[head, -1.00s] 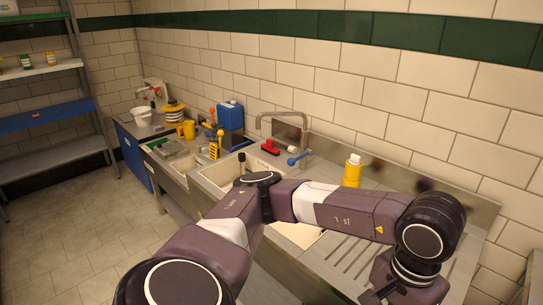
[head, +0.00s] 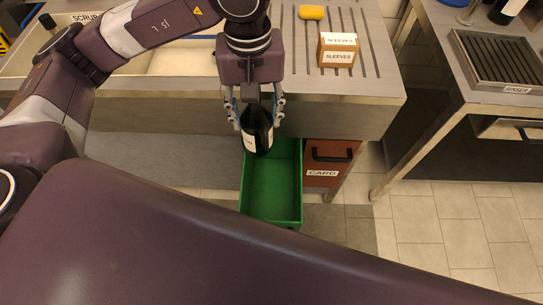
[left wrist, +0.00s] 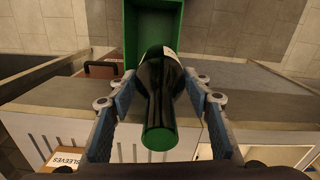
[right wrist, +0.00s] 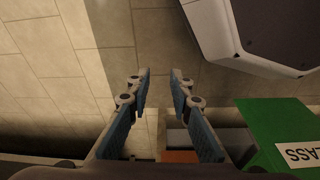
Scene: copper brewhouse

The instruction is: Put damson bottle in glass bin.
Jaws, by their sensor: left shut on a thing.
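My left gripper (head: 256,112) is shut on a dark bottle (head: 257,138) with a pale label too small to read. The bottle hangs tilted over the back end of the open green bin (head: 272,205). In the left wrist view the bottle (left wrist: 160,100) lies between the fingers, with the green bin (left wrist: 130,45) beyond it. The right wrist view shows the bin's side (right wrist: 268,125) with a partly cut-off label reading "LASS". My right gripper (right wrist: 161,75) is open and empty, to the side of the bin.
A card drawer (head: 328,160) stands right beside the bin under the metal counter (head: 370,85). A sleeves box (head: 338,50) and a yellow item (head: 311,12) sit on the counter. A rinser table (head: 505,65) stands at right. Tiled floor is clear between.

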